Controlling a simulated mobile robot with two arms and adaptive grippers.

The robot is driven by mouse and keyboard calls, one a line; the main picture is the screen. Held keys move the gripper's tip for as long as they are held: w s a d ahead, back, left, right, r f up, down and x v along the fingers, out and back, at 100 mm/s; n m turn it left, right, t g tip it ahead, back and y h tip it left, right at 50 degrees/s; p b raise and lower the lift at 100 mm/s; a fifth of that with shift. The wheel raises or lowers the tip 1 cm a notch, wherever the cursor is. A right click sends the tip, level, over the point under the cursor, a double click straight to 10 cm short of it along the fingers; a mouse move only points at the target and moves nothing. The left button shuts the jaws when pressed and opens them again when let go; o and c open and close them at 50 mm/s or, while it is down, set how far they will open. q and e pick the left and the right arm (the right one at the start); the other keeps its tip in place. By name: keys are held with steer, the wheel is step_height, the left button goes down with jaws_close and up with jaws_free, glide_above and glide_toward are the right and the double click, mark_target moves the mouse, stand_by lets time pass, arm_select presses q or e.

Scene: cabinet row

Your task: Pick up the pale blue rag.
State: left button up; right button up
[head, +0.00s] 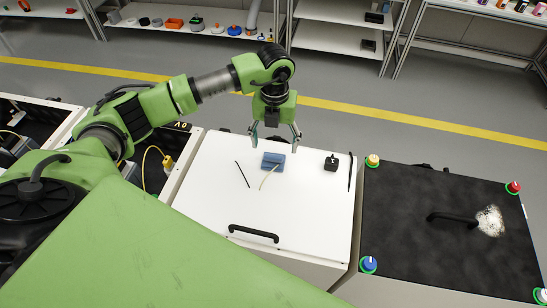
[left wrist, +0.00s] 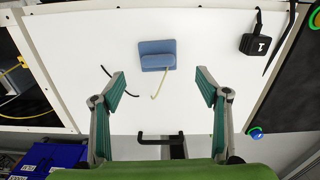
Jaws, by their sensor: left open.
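The pale blue rag (head: 273,161) is a small folded pad lying on the white cabinet top (head: 215,200), towards its far middle. In the left wrist view the rag (left wrist: 157,48) shows beyond the fingertips, near the upper middle. My left gripper (head: 275,140) points down over the cabinet top, open and empty. Its two green-padded fingers stand wide apart in the left wrist view (left wrist: 160,80), with the rag ahead of the gap. The gripper appears above the rag and apart from it. My right gripper is not in view.
A black cord (head: 242,174) and a pale cord (head: 268,178) lie by the rag. A small black block (head: 331,162) stands to the right. A black handle (head: 254,234) is at the near side. The black panel (head: 400,235) at right carries coloured knobs.

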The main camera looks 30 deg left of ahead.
mark_target(273, 156)
arm_select(q)
steer(key=shift+w+f, duration=0.1)
steer(key=shift+f, duration=0.55)
steer(key=shift+w+f, duration=0.15)
steer(key=shift+f, duration=0.15)
steer(key=shift+s+a+f+p, duration=0.1)
steer(key=shift+s+f+p, duration=0.05)
steer(key=shift+f+p, duration=0.45)
steer(key=shift+s+a+f+p, duration=0.1)
steer(key=shift+f+p, duration=0.4)
steer(key=shift+f, duration=0.15)
step_height(273, 156, down, 2)
steer(key=shift+f, duration=0.15)
steer(key=shift+w+f, duration=0.1)
steer(key=shift+f, duration=0.2)
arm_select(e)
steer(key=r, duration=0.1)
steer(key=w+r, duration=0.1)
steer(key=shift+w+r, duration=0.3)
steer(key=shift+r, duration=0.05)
arm_select(q)
steer(key=c, duration=1.1)
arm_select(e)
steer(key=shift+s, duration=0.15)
